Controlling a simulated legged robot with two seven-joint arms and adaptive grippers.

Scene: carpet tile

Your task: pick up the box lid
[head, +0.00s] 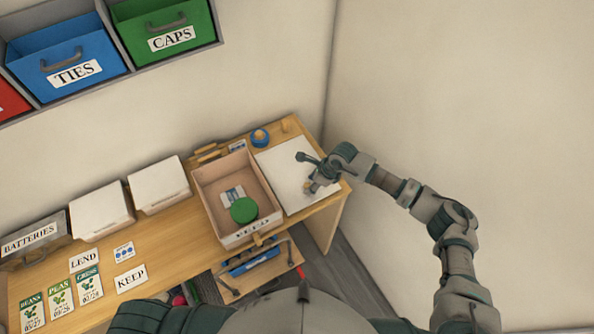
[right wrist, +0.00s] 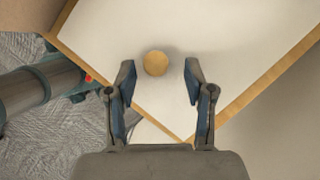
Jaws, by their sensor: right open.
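The box lid is a flat white panel (head: 280,168) lying at the right end of the wooden table, just right of the open box marked FEED (head: 213,205). In the right wrist view the white panel (right wrist: 220,40) fills much of the picture, with a round wooden knob (right wrist: 156,63) on it. My right gripper (head: 308,172) is over the lid. Its fingers (right wrist: 160,82) are open, and the knob shows between and slightly beyond the tips, nothing gripped. Whether the fingertips touch the lid I cannot tell. My left gripper is not in view.
The FEED box holds a green round thing (head: 244,210) and a card. A wall rises close behind and right.

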